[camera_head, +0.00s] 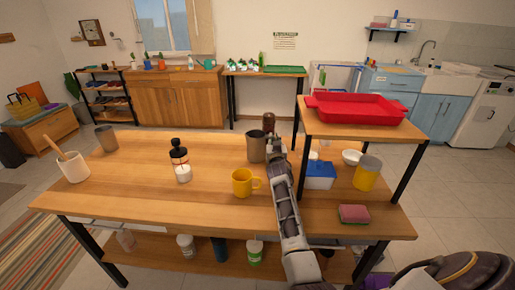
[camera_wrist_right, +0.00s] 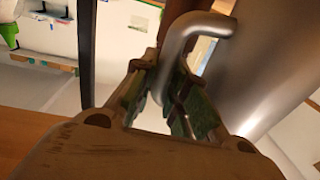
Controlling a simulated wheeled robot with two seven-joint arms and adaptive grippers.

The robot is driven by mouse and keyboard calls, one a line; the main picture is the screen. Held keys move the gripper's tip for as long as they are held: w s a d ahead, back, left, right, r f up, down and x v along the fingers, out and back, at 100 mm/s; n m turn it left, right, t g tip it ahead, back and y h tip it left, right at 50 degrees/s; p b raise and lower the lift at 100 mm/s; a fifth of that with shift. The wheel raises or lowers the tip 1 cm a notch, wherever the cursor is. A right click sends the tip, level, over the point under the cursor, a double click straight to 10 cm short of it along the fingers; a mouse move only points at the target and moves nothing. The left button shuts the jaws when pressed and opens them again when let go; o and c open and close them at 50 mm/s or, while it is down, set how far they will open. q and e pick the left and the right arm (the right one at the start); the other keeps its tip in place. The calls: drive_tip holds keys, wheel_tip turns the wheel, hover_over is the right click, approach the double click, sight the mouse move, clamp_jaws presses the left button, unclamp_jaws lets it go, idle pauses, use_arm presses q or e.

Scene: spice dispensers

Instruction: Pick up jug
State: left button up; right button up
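The jug (camera_head: 256,147) is a grey metal vessel with a handle, upright at the back middle of the wooden table. Whether its base touches the table is hard to tell. My right gripper (camera_head: 273,142) is at the jug's right side, where the arm hides part of it. In the right wrist view the jug's smooth body (camera_wrist_right: 265,65) fills the right side. Its curved handle (camera_wrist_right: 188,32) runs down between the fingers of my right gripper (camera_wrist_right: 167,75), which appear closed in on it from both sides. My left gripper is not in view.
A yellow mug (camera_head: 242,183), a dark bottle (camera_head: 178,152) and a white candle-like jar (camera_head: 183,174) stand left of my right arm. A brown pepper-mill-like object (camera_head: 268,122) is just behind the jug. A raised shelf with a red tray (camera_head: 355,108) stands to the right.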

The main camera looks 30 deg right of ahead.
clamp_jaws()
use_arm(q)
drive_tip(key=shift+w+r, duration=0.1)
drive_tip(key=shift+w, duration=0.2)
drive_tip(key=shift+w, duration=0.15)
use_arm(e)
drive_tip(key=shift+r, duration=0.1)
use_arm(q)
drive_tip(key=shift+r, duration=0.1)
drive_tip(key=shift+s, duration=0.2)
use_arm(e)
drive_tip(key=shift+r, duration=0.15)
